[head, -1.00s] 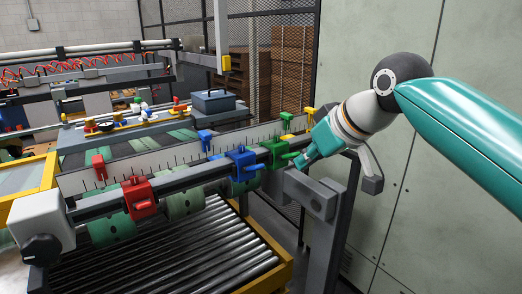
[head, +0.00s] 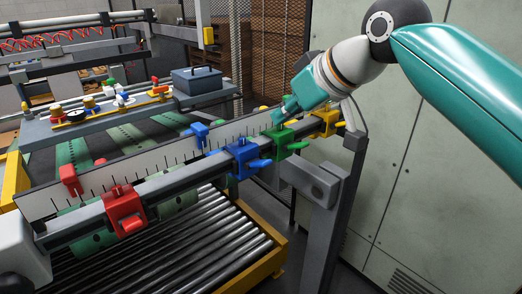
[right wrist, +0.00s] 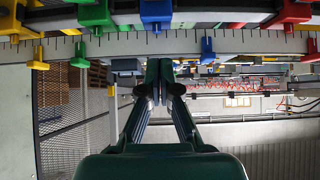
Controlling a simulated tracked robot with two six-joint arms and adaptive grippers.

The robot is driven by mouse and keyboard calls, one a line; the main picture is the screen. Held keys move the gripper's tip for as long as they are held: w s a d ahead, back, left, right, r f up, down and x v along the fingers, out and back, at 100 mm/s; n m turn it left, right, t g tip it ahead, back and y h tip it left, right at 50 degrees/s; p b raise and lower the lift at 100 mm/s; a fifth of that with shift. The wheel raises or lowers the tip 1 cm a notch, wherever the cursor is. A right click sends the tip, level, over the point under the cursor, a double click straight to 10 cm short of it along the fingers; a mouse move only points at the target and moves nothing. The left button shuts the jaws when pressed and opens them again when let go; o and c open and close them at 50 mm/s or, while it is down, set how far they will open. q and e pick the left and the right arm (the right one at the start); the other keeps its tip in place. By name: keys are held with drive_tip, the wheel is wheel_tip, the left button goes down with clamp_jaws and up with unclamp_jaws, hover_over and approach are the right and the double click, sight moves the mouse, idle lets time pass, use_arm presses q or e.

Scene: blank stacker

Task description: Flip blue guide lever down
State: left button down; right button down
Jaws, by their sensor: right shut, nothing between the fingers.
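The blue guide (head: 241,158) sits on the front grey rail, between a red guide and a green guide. Its blue lever (head: 260,163) sticks out to the right, roughly level. A smaller blue piece (head: 199,131) stands on the ruler bar behind. My right gripper (head: 279,117) is shut and empty, above and behind the green guide, to the right of the blue guide and apart from it. In the right wrist view the shut fingers (right wrist: 158,78) show below the ruler strip, with the blue guide (right wrist: 157,11) at the top edge. My left gripper is not in view.
The green guide (head: 283,140), with its own lever, and a yellow guide (head: 326,121) sit right of the blue one. The red guide (head: 124,211) is at the left. Metal rollers (head: 190,245) lie below the rail. A grey post (head: 335,215) stands at the right.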

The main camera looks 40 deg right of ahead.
hover_over(266, 160)
drive_tip(key=w, duration=0.1)
drive_tip(key=f, duration=0.6)
drive_tip(key=shift+w+a+f+p, duration=0.1)
drive_tip(key=shift+a+f+p, duration=0.1)
drive_tip(key=shift+f+p, duration=0.2)
drive_tip(key=f, duration=0.1)
drive_tip(key=s+f, duration=0.1)
drive_tip(key=shift+s+f, duration=0.1)
drive_tip(key=shift+f, duration=0.25)
drive_tip(key=shift+s+f, duration=0.2)
drive_tip(key=shift+f, duration=0.3)
